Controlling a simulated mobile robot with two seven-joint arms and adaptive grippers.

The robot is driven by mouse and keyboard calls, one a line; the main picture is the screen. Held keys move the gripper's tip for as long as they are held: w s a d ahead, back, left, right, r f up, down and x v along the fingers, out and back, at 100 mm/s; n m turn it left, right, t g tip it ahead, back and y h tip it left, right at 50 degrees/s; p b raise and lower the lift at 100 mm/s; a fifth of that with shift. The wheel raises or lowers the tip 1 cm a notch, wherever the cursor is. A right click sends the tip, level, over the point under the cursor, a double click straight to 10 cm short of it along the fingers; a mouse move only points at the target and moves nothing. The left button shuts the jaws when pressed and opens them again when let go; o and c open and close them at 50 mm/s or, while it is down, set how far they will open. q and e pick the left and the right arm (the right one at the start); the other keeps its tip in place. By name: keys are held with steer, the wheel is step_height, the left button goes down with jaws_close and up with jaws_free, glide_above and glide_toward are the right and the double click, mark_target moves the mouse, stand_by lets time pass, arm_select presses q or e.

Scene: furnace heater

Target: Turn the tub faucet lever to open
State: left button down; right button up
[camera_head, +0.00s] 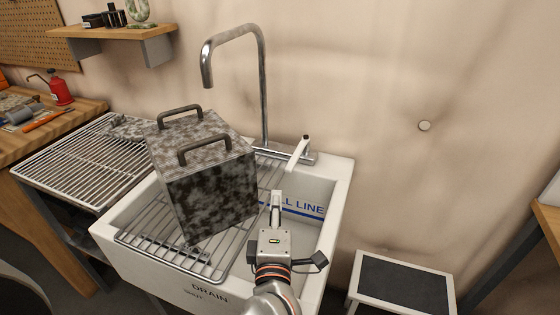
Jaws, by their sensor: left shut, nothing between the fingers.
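The tub faucet (264,85) is a tall chrome spout that bends to the left above the white tub (341,190). Its lever (299,152) is a slim, pale bar at the right of the faucet base, tilted up to the right with a dark tip. My left gripper (277,198) is over the tub, below and a little left of the lever in the picture, and appears apart from it. Its fingers are shut and hold nothing. My right gripper is not in view.
A mottled metal box (210,185) with two handles stands on the wire rack (155,245) over the tub's left part. A drying grate (70,150) and wooden bench (85,106) lie left. A step stool (402,285) is at lower right. The wall is behind the faucet.

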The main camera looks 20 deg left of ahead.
arm_select(q)
steer(key=x, duration=1)
steer(key=shift+w+f, duration=0.25)
steer(key=shift+f, duration=0.25)
steer(key=shift+d+n, duration=0.15)
steer(key=shift+n, duration=0.15)
